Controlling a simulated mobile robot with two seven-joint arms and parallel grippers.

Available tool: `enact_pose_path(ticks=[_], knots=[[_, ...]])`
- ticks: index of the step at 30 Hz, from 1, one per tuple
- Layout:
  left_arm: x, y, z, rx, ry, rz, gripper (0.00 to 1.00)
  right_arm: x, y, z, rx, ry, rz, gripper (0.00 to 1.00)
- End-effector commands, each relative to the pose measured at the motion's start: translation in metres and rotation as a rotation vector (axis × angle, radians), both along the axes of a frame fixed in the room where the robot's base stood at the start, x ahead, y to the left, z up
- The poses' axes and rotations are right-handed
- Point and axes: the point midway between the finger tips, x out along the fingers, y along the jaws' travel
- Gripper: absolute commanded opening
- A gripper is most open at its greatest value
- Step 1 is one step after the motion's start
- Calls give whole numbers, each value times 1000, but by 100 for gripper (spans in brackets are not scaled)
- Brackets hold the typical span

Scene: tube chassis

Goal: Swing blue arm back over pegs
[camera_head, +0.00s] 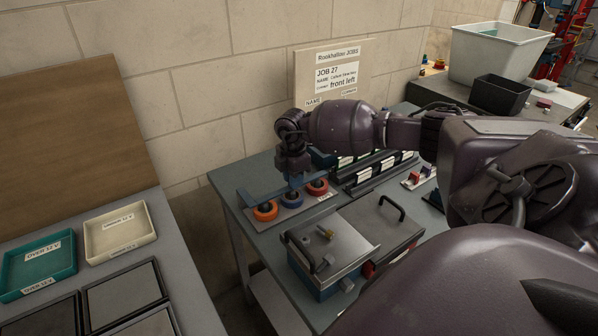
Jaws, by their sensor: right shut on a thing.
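The blue arm (258,195) is a flat bar that shows behind and left of the pegs on the workbench. Three rings sit in a row around dark pegs: an orange ring (265,212), a blue ring (291,199) and a red ring (318,188). My right gripper (293,180) points down just behind the blue ring and is shut on the blue arm. The gripper hides the middle of the bar, and its exact grip is hard to see. My left gripper is out of view.
A metal box with a black handle (392,207) stands in front of the pegs. Black racks with white labels (372,172) lie to the right. A job sign (336,72) stands at the wall. A side table at left holds teal (38,265) and cream (120,232) trays.

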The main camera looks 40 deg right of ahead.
Motion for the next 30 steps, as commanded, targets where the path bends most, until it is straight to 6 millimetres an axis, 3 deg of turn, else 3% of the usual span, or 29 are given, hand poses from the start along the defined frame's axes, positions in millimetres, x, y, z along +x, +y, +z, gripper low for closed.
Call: enact_pose_path(ticks=[13,14,18,30], knots=[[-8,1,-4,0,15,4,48,-1,3,-1,2,5,-8,0],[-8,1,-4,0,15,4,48,-1,3,-1,2,5,-8,26],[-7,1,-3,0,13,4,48,-1,3,-1,2,4,-7,47],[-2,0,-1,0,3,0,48,0,2,6,1,0,-7,48]])
